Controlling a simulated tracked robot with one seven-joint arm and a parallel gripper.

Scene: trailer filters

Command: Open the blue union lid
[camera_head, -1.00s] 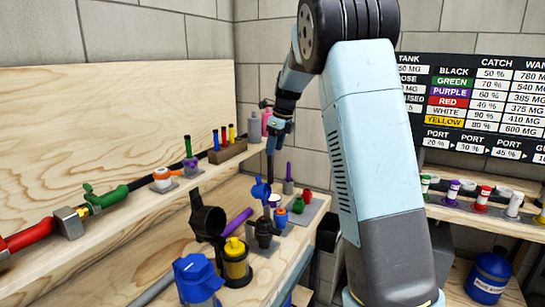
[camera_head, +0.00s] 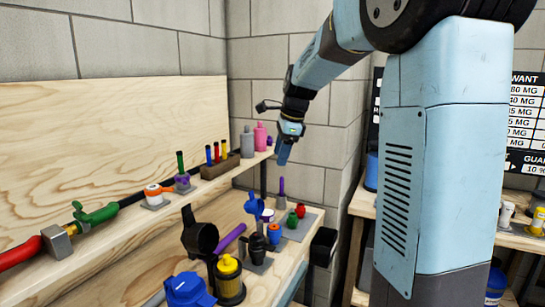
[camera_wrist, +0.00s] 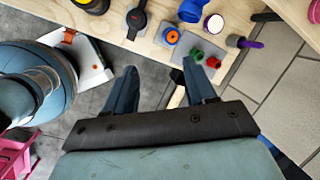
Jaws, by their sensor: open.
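A blue lid (camera_head: 254,205) stands tilted up beside a white-topped cup (camera_head: 267,214) on the lower bench. In the wrist view a blue piece (camera_wrist: 192,10) and the white-topped cup (camera_wrist: 213,23) show at the top edge. Whether the lid is fixed to that cup is not clear. A larger blue cap (camera_head: 188,290) sits at the front of the bench. My gripper (camera_head: 283,154) hangs above and right of the tilted blue lid, clear of it. In the wrist view my gripper (camera_wrist: 160,72) is open, with nothing between its fingers.
Around the lid stand an orange-ringed piece (camera_head: 274,233), a red knob (camera_head: 300,211), a green piece (camera_head: 292,220), a black open lid (camera_head: 199,235) and a yellow cup (camera_head: 228,268). An upper shelf holds a pink bottle (camera_head: 260,137). Floor is open beyond the bench edge.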

